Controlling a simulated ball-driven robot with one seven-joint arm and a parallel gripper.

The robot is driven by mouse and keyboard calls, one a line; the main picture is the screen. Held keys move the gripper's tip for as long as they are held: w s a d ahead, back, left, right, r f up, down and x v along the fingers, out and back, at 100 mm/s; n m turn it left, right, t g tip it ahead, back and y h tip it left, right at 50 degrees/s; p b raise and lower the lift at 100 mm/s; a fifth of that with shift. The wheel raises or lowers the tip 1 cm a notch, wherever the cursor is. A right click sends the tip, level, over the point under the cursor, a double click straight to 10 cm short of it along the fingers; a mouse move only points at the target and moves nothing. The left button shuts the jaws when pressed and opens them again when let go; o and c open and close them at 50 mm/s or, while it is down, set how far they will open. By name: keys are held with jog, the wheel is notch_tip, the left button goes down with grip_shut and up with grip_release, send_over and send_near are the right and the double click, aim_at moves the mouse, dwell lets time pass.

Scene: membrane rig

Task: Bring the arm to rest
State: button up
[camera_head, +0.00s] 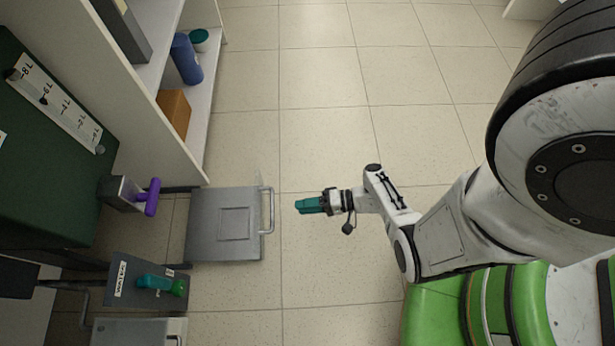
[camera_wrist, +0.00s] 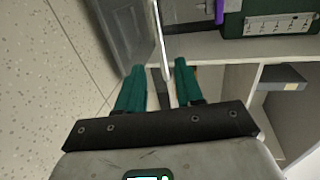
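My gripper (camera_head: 299,206) is at the end of my arm, held out to the left over the tiled floor in the head view. Its teal fingers point left at a grey metal door panel (camera_head: 205,225) with a bar handle (camera_head: 267,211). A gap separates the fingertips from the handle in that view. In the wrist view my gripper (camera_wrist: 159,66) has its two teal fingers spread apart with nothing held. The metal bar (camera_wrist: 159,35) shows in the gap between them, seemingly beyond the tips.
A white shelf unit (camera_head: 190,150) holds a blue cylinder (camera_head: 186,60) and an orange-brown box (camera_head: 174,112). A dark green cabinet (camera_head: 40,165), a purple-handled valve (camera_head: 152,197) and a grey block with a teal-green handle (camera_head: 160,284) stand left. Tiled floor (camera_head: 310,100) is clear above the gripper.

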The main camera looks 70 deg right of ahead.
jog(key=shift+a, duration=0.1)
dwell(0.4)
jog(key=s+a+r+n+g+y, duration=0.25)
jog(key=a+n+g, duration=0.25)
jog(key=n+g, duration=0.5)
notch_tip(320, 180, up, 54)
jog(key=a+n+g+h+p, duration=0.1)
jog(key=n+g+h+p, duration=0.2)
jog(key=p, duration=3.3)
jog(key=h, duration=0.5)
jog(key=shift+g+p, duration=0.3)
